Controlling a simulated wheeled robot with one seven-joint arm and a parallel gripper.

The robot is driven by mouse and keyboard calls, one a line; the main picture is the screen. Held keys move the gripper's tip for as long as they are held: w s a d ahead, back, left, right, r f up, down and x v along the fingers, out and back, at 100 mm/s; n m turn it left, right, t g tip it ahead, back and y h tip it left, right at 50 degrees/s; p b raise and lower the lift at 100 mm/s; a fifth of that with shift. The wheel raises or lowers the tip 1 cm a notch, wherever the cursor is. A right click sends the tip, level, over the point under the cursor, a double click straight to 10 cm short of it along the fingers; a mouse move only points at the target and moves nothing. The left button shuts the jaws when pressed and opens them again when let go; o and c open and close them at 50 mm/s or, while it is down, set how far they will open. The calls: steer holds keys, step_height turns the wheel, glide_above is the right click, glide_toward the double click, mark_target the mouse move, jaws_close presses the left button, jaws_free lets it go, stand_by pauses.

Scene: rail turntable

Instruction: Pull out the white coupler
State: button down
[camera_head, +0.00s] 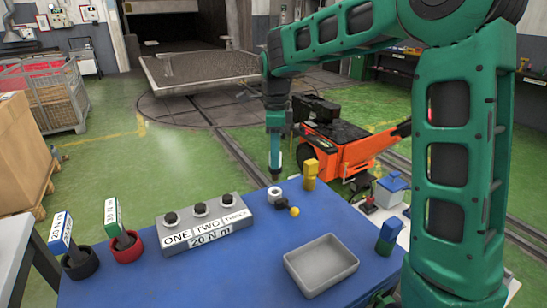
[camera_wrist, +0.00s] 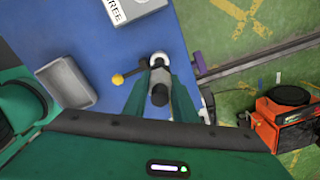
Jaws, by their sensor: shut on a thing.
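The white coupler (camera_head: 275,192) stands at the far edge of the blue table, beside a dark lever with a yellow ball end (camera_head: 294,211). In the wrist view its pale ring (camera_wrist: 158,58) shows at the fingertips, with a dark grey round stem (camera_wrist: 160,94) between the fingers. The yellow ball (camera_wrist: 118,79) lies to the left there. My gripper (camera_head: 275,177) points down from above and is shut on the coupler; it also shows in the wrist view (camera_wrist: 158,70). The fingers partly hide the grip, and I cannot tell how deep the coupler sits.
A yellow upright piece (camera_head: 310,174) stands close by on the right. A grey tray (camera_head: 321,265), a three-button box (camera_head: 205,222) and two tools in red and black holders (camera_head: 126,248) occupy the table. An orange machine (camera_head: 338,145) stands beyond. Blue tabletop is free between box and tray.

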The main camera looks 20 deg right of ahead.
steer(key=shift+r, duration=0.1)
steer(key=shift+r, duration=2.45)
